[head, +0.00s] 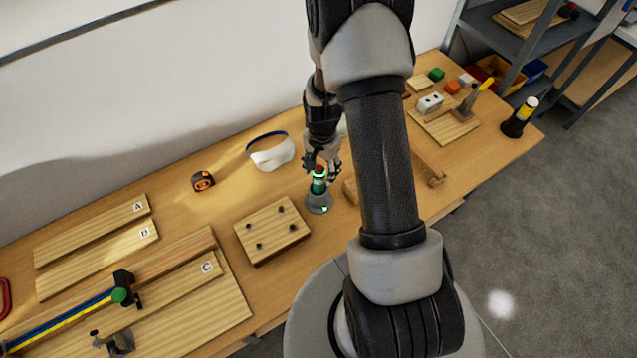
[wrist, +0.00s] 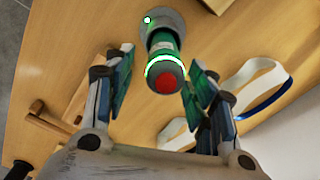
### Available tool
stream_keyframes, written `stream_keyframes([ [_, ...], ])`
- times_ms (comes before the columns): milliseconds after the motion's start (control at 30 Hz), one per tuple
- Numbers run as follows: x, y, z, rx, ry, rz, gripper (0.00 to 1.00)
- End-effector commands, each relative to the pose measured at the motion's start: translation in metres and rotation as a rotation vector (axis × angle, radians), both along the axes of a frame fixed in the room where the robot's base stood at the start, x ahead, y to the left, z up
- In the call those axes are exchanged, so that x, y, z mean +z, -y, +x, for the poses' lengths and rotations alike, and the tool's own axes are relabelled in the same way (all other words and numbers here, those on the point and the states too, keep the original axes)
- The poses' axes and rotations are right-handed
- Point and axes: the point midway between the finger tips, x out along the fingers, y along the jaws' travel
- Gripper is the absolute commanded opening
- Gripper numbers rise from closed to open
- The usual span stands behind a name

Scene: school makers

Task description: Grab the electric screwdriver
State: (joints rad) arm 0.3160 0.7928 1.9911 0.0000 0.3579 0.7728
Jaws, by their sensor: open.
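The electric screwdriver (head: 318,183) is green with a red end and stands upright in a round grey base (head: 319,204) on the wooden workbench. In the wrist view the screwdriver (wrist: 163,65) points its red end toward the camera, between the two fingers. My gripper (head: 322,168) is at the screwdriver's upper end, with its fingers on either side. In the wrist view my gripper (wrist: 155,88) is open, and a gap shows between the left finger and the screwdriver. The right finger is close to it; whether they touch cannot be told.
A white visor with a blue band (head: 271,152) lies behind and left of my gripper. A block with holes (head: 272,229) is at the front left. An orange tape measure (head: 203,181) lies further left. A wooden piece (head: 428,168) lies to the right, partly behind my arm.

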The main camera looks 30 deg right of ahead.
Motion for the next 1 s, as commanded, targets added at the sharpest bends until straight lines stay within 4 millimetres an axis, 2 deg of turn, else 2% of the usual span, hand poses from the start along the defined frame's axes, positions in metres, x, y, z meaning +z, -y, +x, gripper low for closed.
stream_keyframes([
  [233,-0.032,-0.013,-0.005,0.002,-0.004,0.001,0.51],
  [333,-0.045,-0.012,-0.004,0.0,-0.001,0.0,0.51],
  [467,-0.051,-0.012,-0.003,0.0,0.0,0.0,0.51],
  [667,-0.051,-0.012,-0.003,0.0,0.0,0.0,0.51],
  [1000,-0.051,-0.012,-0.003,0.0,0.0,0.0,0.29],
])
